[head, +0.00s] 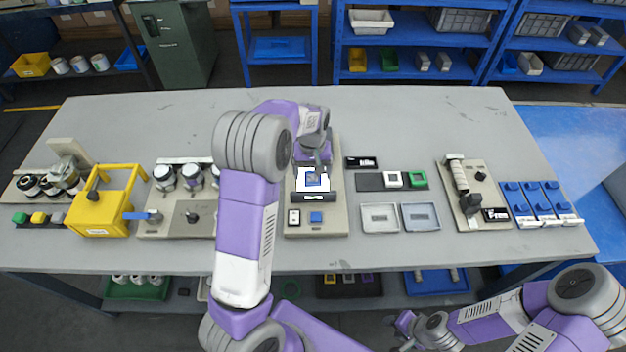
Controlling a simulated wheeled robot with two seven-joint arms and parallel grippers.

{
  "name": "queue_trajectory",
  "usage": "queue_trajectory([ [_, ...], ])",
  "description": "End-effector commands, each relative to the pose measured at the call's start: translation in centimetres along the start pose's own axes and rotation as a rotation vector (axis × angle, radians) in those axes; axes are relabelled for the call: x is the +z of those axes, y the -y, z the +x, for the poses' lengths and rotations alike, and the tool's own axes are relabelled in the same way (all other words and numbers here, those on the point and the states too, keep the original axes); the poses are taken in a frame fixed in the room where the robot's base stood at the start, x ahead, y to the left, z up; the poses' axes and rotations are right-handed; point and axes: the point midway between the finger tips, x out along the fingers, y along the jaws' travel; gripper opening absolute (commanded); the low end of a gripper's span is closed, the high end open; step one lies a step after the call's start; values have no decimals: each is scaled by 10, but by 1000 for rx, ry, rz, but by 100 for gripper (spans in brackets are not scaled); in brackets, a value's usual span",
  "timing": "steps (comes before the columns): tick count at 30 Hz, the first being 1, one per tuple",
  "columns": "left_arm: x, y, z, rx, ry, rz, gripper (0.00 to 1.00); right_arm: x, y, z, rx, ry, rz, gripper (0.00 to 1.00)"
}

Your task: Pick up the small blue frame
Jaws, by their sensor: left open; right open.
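A small blue piece (313,179), which looks like the small blue frame, lies in a white square holder (301,186) on a beige board (335,221) near the table's middle. My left gripper (317,170) points down directly over it, with its fingers open. The fingers partly hide the piece, and I cannot tell whether they touch it. A dark strip (368,182) to the right carries a white frame (393,179) and a green frame (417,179); its left part is bare. My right gripper (403,332) is open and empty, low in front of the table.
A blue square (316,217) and a white switch plate (294,218) sit on the board's front. Two shallow trays, grey-white (380,217) and grey-blue (420,216), stand to the right. A yellow stand (98,212) is at left. The table's back right is clear.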

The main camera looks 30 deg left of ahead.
Motion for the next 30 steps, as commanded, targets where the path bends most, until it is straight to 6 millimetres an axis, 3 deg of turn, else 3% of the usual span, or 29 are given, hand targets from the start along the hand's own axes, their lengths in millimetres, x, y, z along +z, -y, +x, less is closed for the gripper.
queue_trajectory([
  [3,0,0,15,0,0,1,85,0,-2,5,0,0,0,43],
  [9,0,0,15,0,-1,1,85,0,-1,4,0,-1,0,43],
  [21,0,0,14,0,0,1,25,0,-1,4,0,-1,0,43],
  [30,0,-1,7,1,-2,1,25,0,0,2,0,0,0,43],
])
